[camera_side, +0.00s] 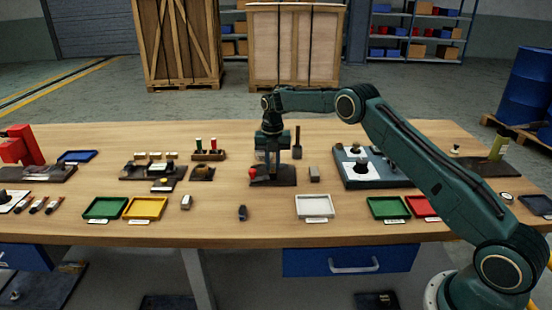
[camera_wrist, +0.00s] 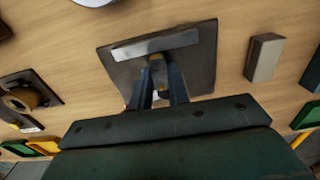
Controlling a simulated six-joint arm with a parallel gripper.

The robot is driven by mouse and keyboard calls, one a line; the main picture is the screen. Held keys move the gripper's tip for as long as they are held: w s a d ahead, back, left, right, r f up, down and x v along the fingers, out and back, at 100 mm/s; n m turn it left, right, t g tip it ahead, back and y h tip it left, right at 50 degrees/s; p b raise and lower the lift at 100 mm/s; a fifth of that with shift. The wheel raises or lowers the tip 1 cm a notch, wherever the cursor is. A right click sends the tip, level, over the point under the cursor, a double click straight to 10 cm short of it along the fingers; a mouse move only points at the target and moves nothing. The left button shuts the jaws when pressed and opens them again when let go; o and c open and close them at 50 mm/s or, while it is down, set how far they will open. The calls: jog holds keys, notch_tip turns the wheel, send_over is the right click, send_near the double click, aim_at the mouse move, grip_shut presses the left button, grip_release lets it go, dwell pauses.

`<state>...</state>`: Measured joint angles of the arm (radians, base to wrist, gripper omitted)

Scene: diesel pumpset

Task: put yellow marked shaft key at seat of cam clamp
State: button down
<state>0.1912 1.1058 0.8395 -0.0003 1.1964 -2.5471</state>
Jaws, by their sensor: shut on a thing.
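The cam clamp is a dark plate (camera_side: 286,180) with a red knob (camera_side: 253,172) at its left end. In the wrist view the plate (camera_wrist: 203,65) lies under my fingers, with a pale metal bar (camera_wrist: 155,45) across it. My gripper (camera_side: 272,161) points down over the plate; in the wrist view its fingertips (camera_wrist: 158,66) are close together just beside the bar. It is shut on a small piece, taken as the shaft key, mostly hidden between the fingers. I cannot make out its yellow mark or whether it touches the seat.
A grey block (camera_side: 314,173) stands just right of the clamp; it also shows in the wrist view (camera_wrist: 264,58). A dark upright tool (camera_side: 297,142) stands behind. A holder with a ring (camera_side: 202,173) is to the left. A white tray (camera_side: 314,207) lies in front, with clear bench between.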

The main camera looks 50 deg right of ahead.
jog(key=shift+f, duration=0.3)
dwell(0.5)
jog(key=c, duration=1.3)
grip_release()
jog(key=shift+o, duration=0.2)
jog(key=shift+r, duration=0.1)
jog(key=shift+r, duration=3.4)
